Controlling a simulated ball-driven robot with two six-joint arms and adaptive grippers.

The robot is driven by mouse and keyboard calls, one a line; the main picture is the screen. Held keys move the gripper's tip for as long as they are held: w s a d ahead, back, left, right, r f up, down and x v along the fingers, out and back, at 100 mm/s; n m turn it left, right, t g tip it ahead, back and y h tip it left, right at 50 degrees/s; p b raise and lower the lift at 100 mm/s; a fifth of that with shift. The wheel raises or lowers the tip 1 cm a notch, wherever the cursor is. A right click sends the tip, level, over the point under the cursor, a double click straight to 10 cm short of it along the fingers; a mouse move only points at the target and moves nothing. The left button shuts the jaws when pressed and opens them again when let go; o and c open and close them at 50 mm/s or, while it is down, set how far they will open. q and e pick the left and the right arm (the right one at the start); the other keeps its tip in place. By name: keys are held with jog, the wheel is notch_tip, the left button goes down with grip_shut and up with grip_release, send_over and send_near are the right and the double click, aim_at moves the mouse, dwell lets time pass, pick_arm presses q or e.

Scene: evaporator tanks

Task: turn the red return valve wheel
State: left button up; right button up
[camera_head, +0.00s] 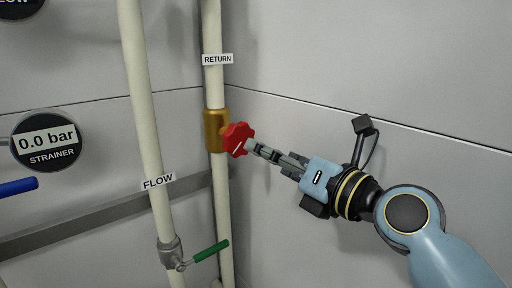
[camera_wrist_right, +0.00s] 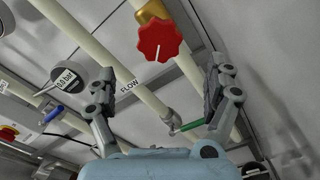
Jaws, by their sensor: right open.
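The red return valve wheel (camera_head: 236,139) sits on a brass valve body (camera_head: 214,130) on the pipe labelled RETURN (camera_head: 217,60). A white mark shows on the wheel's face. My right gripper (camera_head: 255,147) points at the wheel from the right, with its fingertips close to it. In the right wrist view the wheel (camera_wrist_right: 160,39) lies ahead, between and beyond the open fingers (camera_wrist_right: 160,85). The wheel is not gripped, and I cannot tell whether a fingertip touches it. My left gripper is not in view.
The FLOW pipe (camera_head: 146,120) runs left of the return pipe and carries a green-handled valve (camera_head: 210,252) low down. A round gauge reading 0.0 bar, STRAINER (camera_head: 46,140), and a blue handle (camera_head: 18,187) are at the left. The wall right of the wheel is bare.

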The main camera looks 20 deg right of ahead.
jog(key=shift+v, duration=1.05)
